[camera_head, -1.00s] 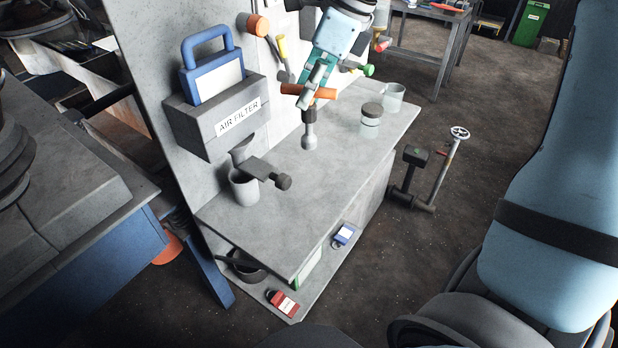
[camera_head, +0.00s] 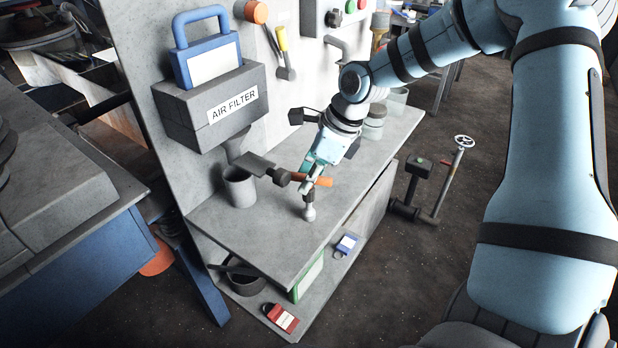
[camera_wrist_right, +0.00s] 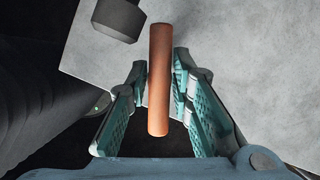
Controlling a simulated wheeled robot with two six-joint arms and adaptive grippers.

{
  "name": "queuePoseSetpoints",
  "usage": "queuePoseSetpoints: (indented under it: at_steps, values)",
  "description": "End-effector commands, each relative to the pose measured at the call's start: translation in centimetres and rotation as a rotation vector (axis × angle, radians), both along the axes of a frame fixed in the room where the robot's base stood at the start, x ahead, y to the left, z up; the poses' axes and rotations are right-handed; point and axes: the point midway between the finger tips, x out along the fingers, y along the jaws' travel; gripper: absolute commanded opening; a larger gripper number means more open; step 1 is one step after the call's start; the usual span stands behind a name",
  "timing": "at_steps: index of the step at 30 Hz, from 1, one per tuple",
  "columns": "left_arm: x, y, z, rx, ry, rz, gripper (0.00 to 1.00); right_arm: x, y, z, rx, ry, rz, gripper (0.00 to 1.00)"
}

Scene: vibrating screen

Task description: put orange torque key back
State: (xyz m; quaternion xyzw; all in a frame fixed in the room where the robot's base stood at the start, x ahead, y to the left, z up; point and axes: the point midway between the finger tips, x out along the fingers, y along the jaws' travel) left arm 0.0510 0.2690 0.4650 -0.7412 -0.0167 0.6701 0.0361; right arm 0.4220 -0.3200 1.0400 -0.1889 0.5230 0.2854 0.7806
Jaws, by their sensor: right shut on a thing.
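The orange torque key has an orange bar handle (camera_head: 323,182) with a grey shaft and socket end (camera_head: 309,213) hanging down from it. My right gripper (camera_head: 312,178) is shut on the handle, near the front edge of the bench (camera_head: 270,238). The socket end is low over the bench top; I cannot tell whether it touches. In the right wrist view the orange handle (camera_wrist_right: 159,60) lies lengthwise between the two teal finger pads (camera_wrist_right: 160,95). The shaft is hidden there. My left gripper is not in view.
A dark knob on a grey outlet arm (camera_head: 281,177) is close left of the key; it also shows in the wrist view (camera_wrist_right: 118,18). A grey cup (camera_head: 240,188) stands left, below the AIR FILTER box (camera_head: 210,105). Jars are behind my wrist. Tools hang on the panel.

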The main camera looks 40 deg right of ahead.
Motion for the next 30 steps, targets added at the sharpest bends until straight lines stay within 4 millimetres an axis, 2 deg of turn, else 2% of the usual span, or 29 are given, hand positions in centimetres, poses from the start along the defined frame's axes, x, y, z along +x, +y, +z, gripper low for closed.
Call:
queuePoseSetpoints:
  at_steps: [3, 4, 7, 16, 20, 23, 30]
  values:
    - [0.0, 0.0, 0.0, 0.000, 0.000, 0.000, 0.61, 0.0, 0.0, 0.0, 0.000, 0.001, 0.000, 0.00]
    - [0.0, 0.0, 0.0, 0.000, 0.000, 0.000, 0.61, 0.0, 0.0, 0.0, 0.000, 0.003, 0.001, 0.25]
    - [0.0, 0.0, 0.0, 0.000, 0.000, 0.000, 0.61, 0.0, 0.0, 0.0, 0.000, 0.003, 0.001, 0.41]
    - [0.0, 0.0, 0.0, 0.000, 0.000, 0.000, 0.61, -0.1, 0.0, 0.1, 0.001, 0.002, 0.001, 0.41]
    - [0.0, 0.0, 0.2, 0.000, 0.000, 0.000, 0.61, -0.3, -0.2, 1.2, 0.003, 0.000, -0.001, 0.41]
    - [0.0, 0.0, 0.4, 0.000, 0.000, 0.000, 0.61, -0.8, -0.7, 3.1, 0.004, -0.004, -0.001, 0.41]
    - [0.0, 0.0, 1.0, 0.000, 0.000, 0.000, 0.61, -2.7, -2.3, 9.1, 0.002, -0.003, -0.001, 0.41]
